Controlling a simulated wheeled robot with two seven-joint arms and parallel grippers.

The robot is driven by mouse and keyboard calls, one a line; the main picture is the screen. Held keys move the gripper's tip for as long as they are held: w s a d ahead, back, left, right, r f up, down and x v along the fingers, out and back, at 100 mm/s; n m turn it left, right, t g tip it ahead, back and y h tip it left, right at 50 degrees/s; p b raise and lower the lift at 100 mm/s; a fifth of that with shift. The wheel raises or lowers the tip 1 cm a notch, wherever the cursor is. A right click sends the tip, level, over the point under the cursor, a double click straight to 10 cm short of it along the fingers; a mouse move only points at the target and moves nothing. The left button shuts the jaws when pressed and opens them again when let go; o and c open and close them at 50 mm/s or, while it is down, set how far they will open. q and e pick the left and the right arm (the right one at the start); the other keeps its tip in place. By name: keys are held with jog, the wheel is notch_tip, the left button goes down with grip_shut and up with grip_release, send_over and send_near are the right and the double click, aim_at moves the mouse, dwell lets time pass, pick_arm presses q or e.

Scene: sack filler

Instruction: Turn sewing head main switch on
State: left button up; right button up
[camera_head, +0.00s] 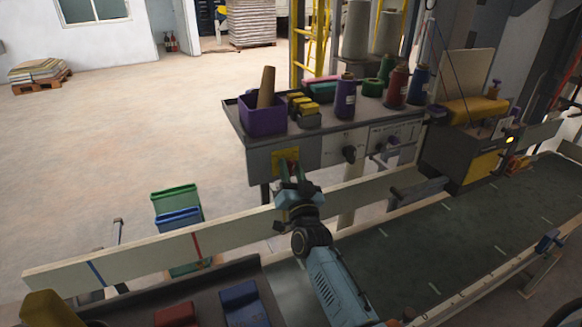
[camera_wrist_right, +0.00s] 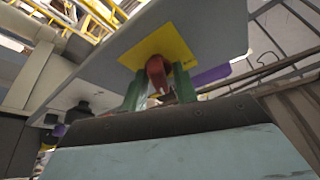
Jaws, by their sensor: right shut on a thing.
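The main switch is a red rotary handle (camera_wrist_right: 157,72) on a yellow plate (camera_wrist_right: 172,44) in the right wrist view. The yellow plate (camera_head: 279,156) also shows on the front panel of the grey cabinet (camera_head: 330,140) in the head view. My right gripper (camera_head: 288,164) reaches up to that plate. In the right wrist view its two green fingers (camera_wrist_right: 158,90) stand on either side of the red handle and are shut on it. The handle's exact angle is hard to tell, and the fingers partly hide it. My left gripper is not in view.
Two dark knobs (camera_head: 350,154) (camera_head: 392,143) sit right of the plate. A purple bin (camera_head: 262,118) and thread cones (camera_head: 345,97) stand on the cabinet top. A pale rail (camera_head: 140,258) and the dark conveyor belt (camera_head: 430,245) lie below. Open floor is at left.

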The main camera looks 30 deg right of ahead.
jog(key=m+h+p, duration=0.1)
jog(key=m, duration=0.1)
jog(key=m+g+h, duration=0.1)
jog(key=m, duration=0.2)
jog(key=shift+g+p, duration=0.3)
jog(key=shift+p, duration=0.05)
jog(key=shift+f+m, duration=0.1)
jog(key=shift+m, duration=0.4)
jog(key=o, duration=0.7)
jog(key=shift+c, duration=0.2)
jog(key=shift+s, duration=0.1)
jog(key=b+v, duration=0.1)
jog(key=v, duration=1.2)
jog(key=shift+s+a, duration=0.1)
